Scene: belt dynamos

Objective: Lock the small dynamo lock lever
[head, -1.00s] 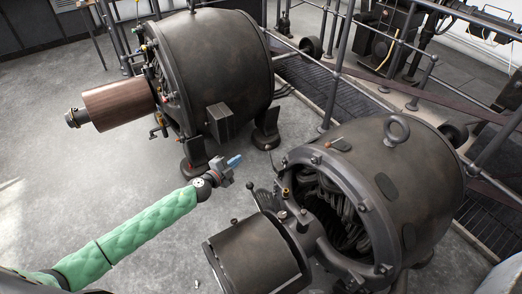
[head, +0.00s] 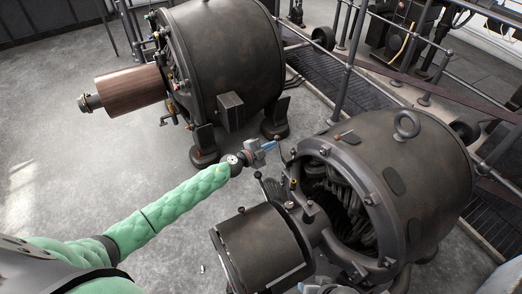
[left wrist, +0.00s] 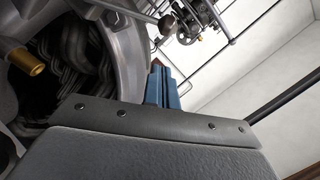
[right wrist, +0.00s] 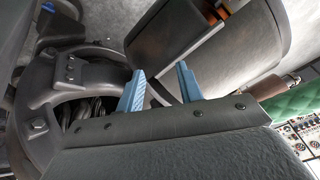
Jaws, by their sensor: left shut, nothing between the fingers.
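The nearer dynamo (head: 425,160) stands at right in the head view, with its open end facing left. A thin lever with a small reddish-brown knob (head: 279,138) rises at its far left edge; I cannot tell for sure that it is the lock lever. My left gripper (head: 271,146) is shut and empty, its blue tips close beside this knob; contact cannot be told. In the left wrist view the shut blue fingers (left wrist: 163,88) lie below a dark round knob (left wrist: 167,24) on a rod. My right gripper (right wrist: 160,88) is open and empty near the machine.
A second dynamo (head: 222,65) with a brown roller (head: 130,84) stands at the back left. A dark drum (head: 258,248) juts from the nearer dynamo, below my left gripper. Railings (head: 345,75) run behind. The grey floor (head: 70,160) at left is clear.

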